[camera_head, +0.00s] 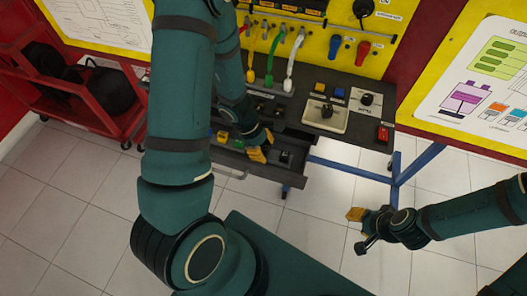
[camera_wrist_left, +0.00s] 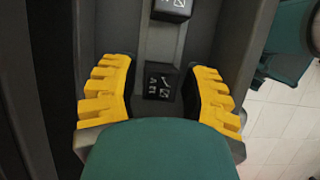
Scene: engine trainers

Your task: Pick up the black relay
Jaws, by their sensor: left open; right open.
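The black relay (camera_wrist_left: 158,85), a small black block marked "12 V" with a white switch symbol, lies in the grey drawer (camera_wrist_left: 230,60). My left gripper (camera_wrist_left: 156,95) is open, with one yellow finger on each side of the block and a gap visible on both sides. In the head view my left gripper (camera_head: 262,146) is down in the drawer and hides this block. A second black block (camera_wrist_left: 172,8) with a white symbol lies further along the drawer; it also shows in the head view (camera_head: 285,157). My right gripper (camera_head: 357,214) is open and empty over the floor.
The drawer also holds a yellow block (camera_head: 222,135) and a blue block at its left end. The dark bench top (camera_head: 345,87) above carries switches and a red block (camera_head: 383,134). A red cart (camera_head: 80,105) stands at the left. The tiled floor in front is clear.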

